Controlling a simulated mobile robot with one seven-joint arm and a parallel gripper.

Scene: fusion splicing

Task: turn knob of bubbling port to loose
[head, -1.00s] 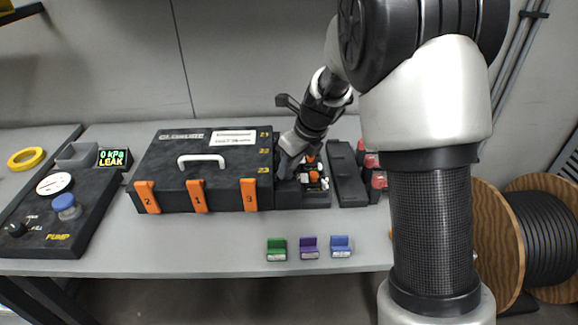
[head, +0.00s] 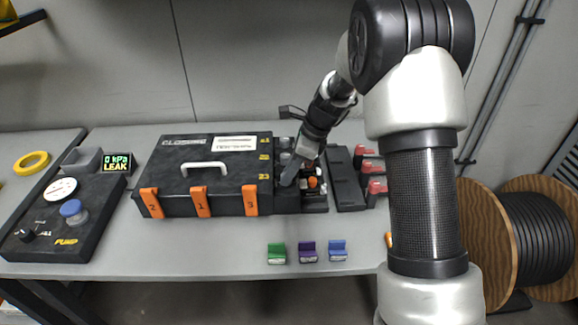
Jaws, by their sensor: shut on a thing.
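The dark splice closure box (head: 175,178) lies on the bench with a white handle and orange latches numbered 1, 2 and 3. Along its right side is a row of ports beside yellow labels, apparently 21, 22 and 23. Two grey port knobs show at the back, the rear knob (head: 284,143) and the middle knob (head: 285,158). I cannot see the knob's angle or which port bubbles.
A pump panel (head: 100,210) stands left, with a gauge and a display (head: 117,162) reading 0 kPa LEAK. Green, purple and blue blocks lie in front.

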